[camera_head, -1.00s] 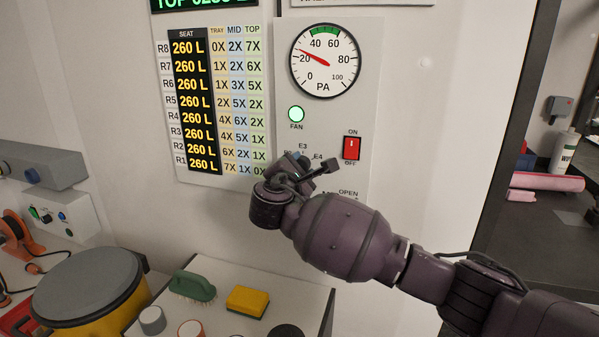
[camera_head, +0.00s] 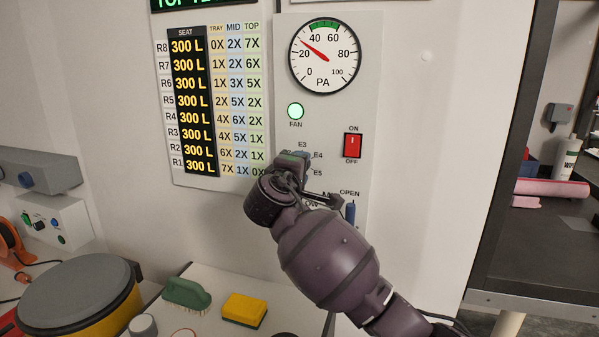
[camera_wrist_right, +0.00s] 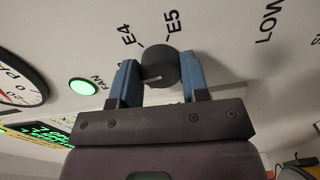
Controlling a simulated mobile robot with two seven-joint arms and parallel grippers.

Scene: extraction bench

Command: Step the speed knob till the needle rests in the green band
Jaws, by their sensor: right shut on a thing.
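The round gauge (camera_head: 323,55) marked PA has a red needle (camera_head: 311,46) pointing between 20 and 40, left of the green band (camera_head: 324,27) at the top. The dark round speed knob (camera_wrist_right: 159,66) shows in the right wrist view, beside the labels E4 and E5. My right gripper (camera_wrist_right: 158,80) has its blue fingers on both sides of the knob and is shut on it. In the head view, my right gripper (camera_head: 298,160) hides the knob. My left gripper is not in view.
The green FAN lamp (camera_head: 295,111) is lit. The red ON/OFF switch (camera_head: 352,146) is right of the knob. The SEAT display (camera_head: 190,100) reads 300 L in every row. A blue handle (camera_head: 351,212) sits under OPEN. A sponge (camera_head: 244,310) and brush (camera_head: 187,295) lie below.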

